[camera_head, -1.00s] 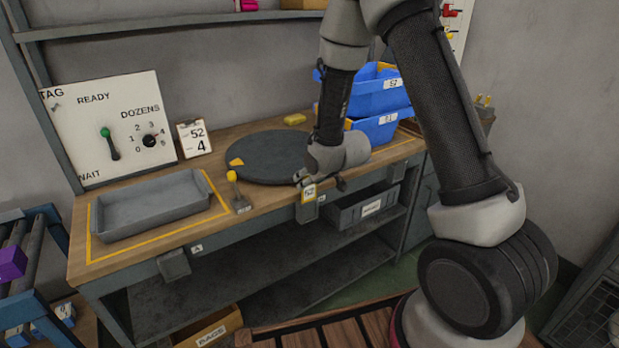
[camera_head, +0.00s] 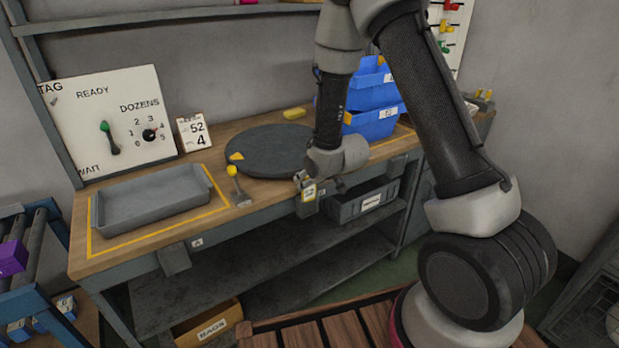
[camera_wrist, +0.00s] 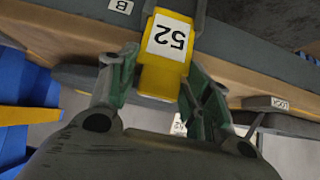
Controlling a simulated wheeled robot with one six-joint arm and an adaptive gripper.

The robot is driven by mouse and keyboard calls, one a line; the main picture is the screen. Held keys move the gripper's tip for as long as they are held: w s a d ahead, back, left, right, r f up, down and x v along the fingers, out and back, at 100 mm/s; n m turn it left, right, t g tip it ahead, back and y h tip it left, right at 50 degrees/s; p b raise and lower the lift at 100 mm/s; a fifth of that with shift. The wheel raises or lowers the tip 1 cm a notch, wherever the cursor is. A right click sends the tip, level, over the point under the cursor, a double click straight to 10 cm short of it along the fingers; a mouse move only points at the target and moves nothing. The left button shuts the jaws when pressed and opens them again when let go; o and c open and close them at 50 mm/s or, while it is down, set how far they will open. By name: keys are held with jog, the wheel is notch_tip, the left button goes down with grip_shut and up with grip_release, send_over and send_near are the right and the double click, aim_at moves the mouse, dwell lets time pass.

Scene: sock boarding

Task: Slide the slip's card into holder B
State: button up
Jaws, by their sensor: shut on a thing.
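The slip (camera_head: 194,132) stands on the bench by the white board and reads 52 and 4. My gripper (camera_head: 311,182) is at the bench's front edge, shut on a yellow card with a white 52 label (camera_wrist: 168,38). The card also shows in the head view (camera_head: 309,191). Holder B (camera_head: 306,209) is a dark grey pocket on the front edge, beside a B label (camera_wrist: 121,5). In the wrist view the card's far end lies between the holder's grey sides (camera_wrist: 198,14). How deep it sits is hidden. Holder A (camera_head: 174,260) is further left and looks empty.
A grey tray (camera_head: 152,228) and a yellow-knobbed lever (camera_head: 236,187) are left of my gripper. A dark turntable (camera_head: 270,165) lies behind it. Stacked blue bins (camera_head: 372,122) stand at the right. A grey bin (camera_head: 345,208) sits below the bench top.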

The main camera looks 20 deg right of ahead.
aim_at(309, 188)
jog(key=shift+f, duration=0.55)
jog(key=shift+f, duration=0.3)
jog(key=shift+f, duration=0.45)
jog(key=shift+r, duration=0.1)
jog(key=shift+r, duration=2.45)
jog(key=shift+f, duration=2.5)
jog(key=o, duration=0.9)
